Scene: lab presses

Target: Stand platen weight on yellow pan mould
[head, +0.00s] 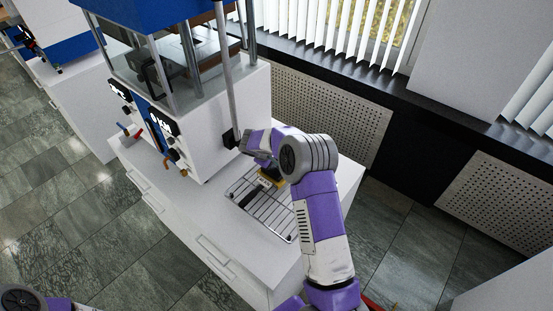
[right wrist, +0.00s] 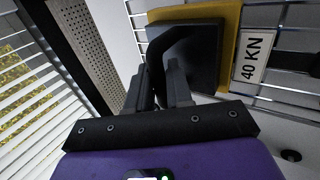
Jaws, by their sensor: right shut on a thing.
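The platen weight (right wrist: 195,50) is a black block with a raised dark grip part. My right gripper (right wrist: 167,85) is shut on that grip part. In the right wrist view the yellow pan mould (right wrist: 231,35) shows behind the weight, along its top and right side. The weight overlaps the mould; I cannot tell whether they touch. In the head view my right arm covers most of this, and only a dark bit of the weight (head: 270,174) and a little yellow show. My left gripper is out of view; only part of my left arm shows at the bottom left.
A wire rack (head: 250,206) lies on the white bench (head: 190,222) under the mould. A "40 KN" label (right wrist: 253,57) is beside the mould. A press (head: 215,120) stands to the left, close to my right gripper. A window ledge and perforated panel (head: 335,105) are behind.

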